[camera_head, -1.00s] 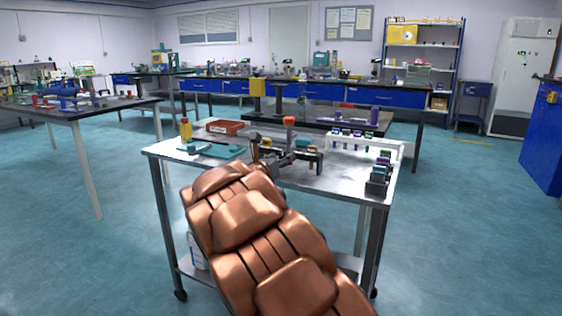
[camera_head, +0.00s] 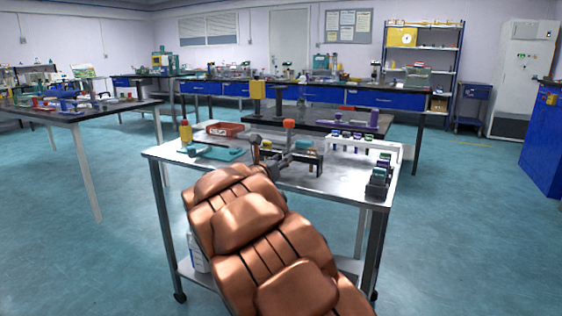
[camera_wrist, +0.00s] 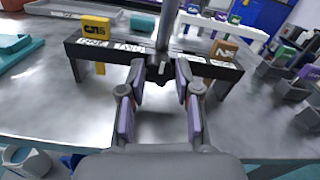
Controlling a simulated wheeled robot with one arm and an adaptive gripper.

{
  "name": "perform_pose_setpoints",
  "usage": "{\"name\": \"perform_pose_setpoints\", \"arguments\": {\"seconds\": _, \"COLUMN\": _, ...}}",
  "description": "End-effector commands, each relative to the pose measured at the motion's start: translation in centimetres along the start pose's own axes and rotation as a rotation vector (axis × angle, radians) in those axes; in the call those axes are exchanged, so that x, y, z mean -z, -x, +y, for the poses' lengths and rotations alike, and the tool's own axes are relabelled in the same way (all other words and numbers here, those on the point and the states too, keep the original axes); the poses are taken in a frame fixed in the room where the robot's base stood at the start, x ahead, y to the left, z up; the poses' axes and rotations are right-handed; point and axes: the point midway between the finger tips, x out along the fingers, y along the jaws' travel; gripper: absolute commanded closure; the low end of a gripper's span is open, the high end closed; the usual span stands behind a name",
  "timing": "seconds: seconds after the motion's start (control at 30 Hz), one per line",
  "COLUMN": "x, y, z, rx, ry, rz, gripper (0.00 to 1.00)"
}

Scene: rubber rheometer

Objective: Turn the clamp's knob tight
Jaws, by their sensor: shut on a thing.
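The clamp's dark knob (camera_wrist: 160,68) is in the middle of the wrist view, at the foot of a grey upright rod (camera_wrist: 168,25). My gripper (camera_wrist: 160,76) has its two fingers on either side of the knob and is shut on it. The fingers hide part of its sides. In the head view, my gripper (camera_head: 268,157) is over the metal table, beside the rod with the orange-red top (camera_head: 289,123). My arm hides much of the clamp there, and I cannot tell how tight the knob is.
A black labelled rack (camera_wrist: 100,48) with a yellow tag (camera_wrist: 95,28) and a brown tag (camera_wrist: 222,50) stands just behind. Grey blocks (camera_wrist: 292,88) are at right. A red tray (camera_head: 225,128) and yellow bottle (camera_head: 185,131) are farther left.

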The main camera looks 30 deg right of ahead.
Motion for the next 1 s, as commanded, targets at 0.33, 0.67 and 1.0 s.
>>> {"name": "perform_pose_setpoints", "arguments": {"seconds": 0.33, "x": -0.08, "y": -0.05, "z": -0.07, "rx": 0.001, "ry": -0.089, "rz": -0.001, "gripper": 1.00}}
{"name": "perform_pose_setpoints", "arguments": {"seconds": 0.67, "x": 0.00, "y": -0.04, "z": -0.03, "rx": -0.001, "ry": -0.331, "rz": -0.003, "gripper": 1.00}}
{"name": "perform_pose_setpoints", "arguments": {"seconds": 1.0, "x": 0.22, "y": -0.04, "z": -0.11, "rx": 0.001, "ry": -0.657, "rz": -0.003, "gripper": 1.00}}
